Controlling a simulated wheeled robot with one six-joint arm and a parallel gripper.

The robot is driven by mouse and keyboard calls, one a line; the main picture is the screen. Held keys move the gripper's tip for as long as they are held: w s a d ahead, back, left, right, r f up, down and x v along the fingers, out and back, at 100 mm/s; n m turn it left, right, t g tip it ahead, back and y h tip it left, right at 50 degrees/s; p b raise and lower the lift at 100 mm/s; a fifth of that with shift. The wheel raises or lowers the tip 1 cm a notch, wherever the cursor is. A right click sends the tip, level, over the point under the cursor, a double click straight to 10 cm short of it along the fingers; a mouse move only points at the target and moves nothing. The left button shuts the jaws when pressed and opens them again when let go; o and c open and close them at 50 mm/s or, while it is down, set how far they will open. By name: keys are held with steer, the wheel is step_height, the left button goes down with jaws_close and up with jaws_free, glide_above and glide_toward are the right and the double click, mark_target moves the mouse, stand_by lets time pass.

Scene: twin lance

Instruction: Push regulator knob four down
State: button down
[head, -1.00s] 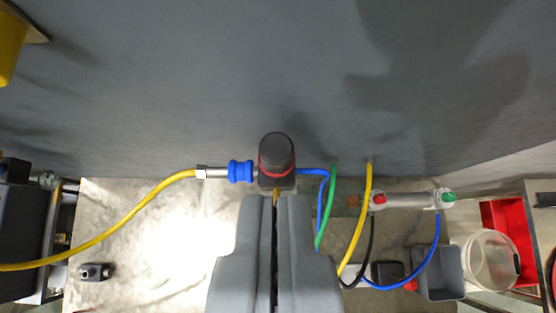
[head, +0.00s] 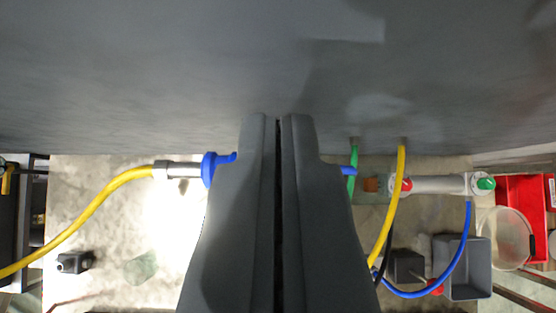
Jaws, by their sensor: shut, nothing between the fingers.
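My gripper (head: 279,120) is shut and empty, its two grey fingers side by side in the middle of the view, pointing up toward the grey wall. The regulator knob is hidden behind my fingers. I cannot tell whether they touch it. The blue fitting (head: 209,168) on the regulator's line shows just left of my fingers, with a silver connector and a yellow hose (head: 100,212) running left. A short blue tube end (head: 348,171) shows just right of my fingers.
Right of my gripper, green (head: 354,160) and yellow tubes (head: 400,180) come from the wall (head: 180,70). A silver cylinder (head: 438,184) lies beyond them. A grey bin (head: 465,283), a clear bucket (head: 503,239) and a red bin (head: 525,200) stand at right. A small dark block (head: 73,262) is at lower left.

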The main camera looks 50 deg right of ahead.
steer(key=shift+f, duration=0.15)
steer(key=shift+f, duration=1.5)
steer(key=v, duration=1.9)
steer(key=shift+r, duration=0.2)
